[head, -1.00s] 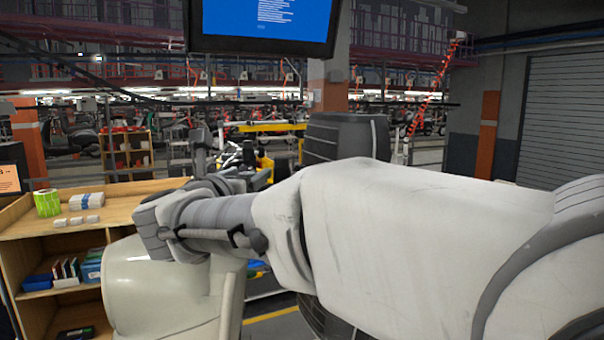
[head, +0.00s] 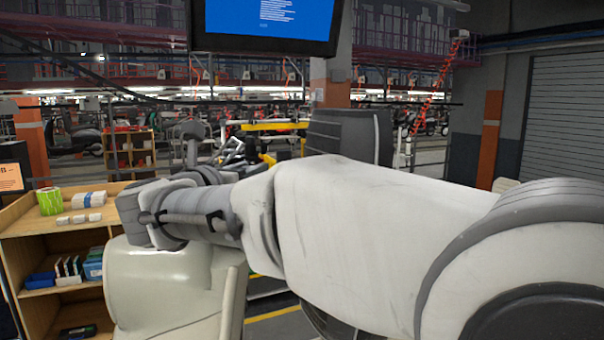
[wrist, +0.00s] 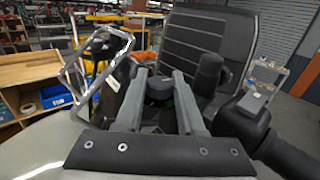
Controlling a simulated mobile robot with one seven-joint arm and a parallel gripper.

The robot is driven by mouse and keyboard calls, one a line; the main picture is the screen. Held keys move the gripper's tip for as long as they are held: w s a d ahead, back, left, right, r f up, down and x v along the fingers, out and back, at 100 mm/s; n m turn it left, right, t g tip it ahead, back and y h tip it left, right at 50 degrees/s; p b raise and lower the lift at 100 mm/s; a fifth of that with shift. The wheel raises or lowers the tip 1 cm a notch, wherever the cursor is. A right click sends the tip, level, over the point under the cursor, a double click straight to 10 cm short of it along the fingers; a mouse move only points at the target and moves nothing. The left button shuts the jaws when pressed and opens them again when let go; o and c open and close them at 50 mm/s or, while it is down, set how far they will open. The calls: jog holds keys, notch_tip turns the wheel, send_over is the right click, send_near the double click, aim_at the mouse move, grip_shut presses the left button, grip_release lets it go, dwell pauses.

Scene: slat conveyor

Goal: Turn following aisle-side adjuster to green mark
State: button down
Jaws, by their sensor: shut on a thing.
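In the wrist view, my gripper (wrist: 159,76) points away from the camera, its two grey fingers on either side of a dark rounded knob (wrist: 158,90). The fingers are shut on this knob, which appears to be the adjuster. In the head view my arm hides the fingers and the knob.
A black ribbed seat back (wrist: 208,45) stands behind the knob, also visible in the head view (head: 343,140). A black upright handle (wrist: 209,75) is close on the right, a metal frame (wrist: 92,75) on the left. A wooden shelf unit (head: 30,225) stands at left.

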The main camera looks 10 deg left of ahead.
jog(key=m+h, duration=0.1)
jog(key=h, duration=0.1)
jog(key=m+g+h+b, duration=0.1)
jog(key=shift+a+f+m+h, duration=0.15)
jog(key=shift+m+h, duration=0.15)
jog(key=shift+h, duration=0.1)
jog(key=m+g+h, duration=0.1)
jog(key=h, duration=0.1)
jog(key=shift+m+g+h, duration=0.3)
jog(key=m+g+h, duration=0.1)
jog(key=m+g+h+p, duration=0.1)
jog(key=h, duration=0.1)
jog(key=shift+w+r, duration=0.1)
jog(key=shift+r, duration=0.2)
jog(key=shift+m+g+h+p, duration=1.2)
jog(key=shift+m+g, duration=0.1)
jog(key=shift+g, duration=0.1)
jog(key=shift+m+g+h+p, duration=0.75)
jog(key=shift+m+g, duration=0.15)
jog(key=shift+g, duration=0.3)
jog(key=c, duration=0.5)
grip_release()
jog(key=shift+f, duration=0.1)
